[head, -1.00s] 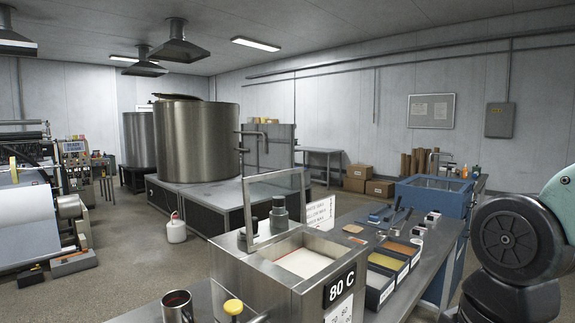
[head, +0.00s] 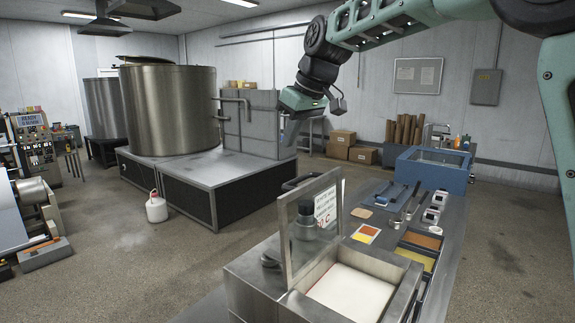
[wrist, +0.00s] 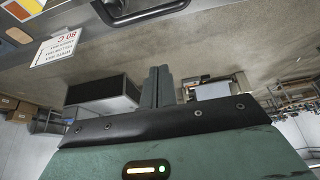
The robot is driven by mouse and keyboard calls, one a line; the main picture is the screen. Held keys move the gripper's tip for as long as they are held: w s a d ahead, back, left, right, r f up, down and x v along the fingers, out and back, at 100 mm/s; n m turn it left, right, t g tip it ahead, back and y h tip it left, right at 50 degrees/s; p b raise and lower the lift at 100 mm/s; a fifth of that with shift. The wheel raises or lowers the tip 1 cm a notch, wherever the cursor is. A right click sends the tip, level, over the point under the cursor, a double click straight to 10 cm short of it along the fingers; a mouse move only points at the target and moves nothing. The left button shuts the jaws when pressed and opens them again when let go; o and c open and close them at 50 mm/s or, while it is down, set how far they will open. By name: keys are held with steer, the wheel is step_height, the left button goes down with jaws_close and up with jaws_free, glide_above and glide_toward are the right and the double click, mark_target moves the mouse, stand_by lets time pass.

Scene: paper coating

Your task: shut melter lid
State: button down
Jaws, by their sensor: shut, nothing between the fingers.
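The melter (head: 265,295) is a steel box at the bottom of the head view, with an open well of white melt (head: 350,293). Its lid (head: 290,243) is a metal-framed, see-through panel standing upright at the well's left edge, so the lid is open. My gripper (head: 291,132) hangs from the raised arm, pointing down, above and beyond the lid and clear of it. Its fingers (wrist: 157,86) are together and empty in the wrist view. The lid cannot be made out clearly in the wrist view.
The bench to the right holds dark-handled tools (head: 405,200), sample trays (head: 422,240) and a blue tank (head: 435,168). A big steel vat (head: 168,110) stands at left.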

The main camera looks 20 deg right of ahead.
step_height(320, 180, down, 8)
steer(key=p, duration=0.4)
steer(key=shift+s+d+p, duration=0.2)
steer(key=shift+s+p, duration=0.05)
steer(key=shift+p, duration=0.05)
steer(key=shift+b, duration=0.3)
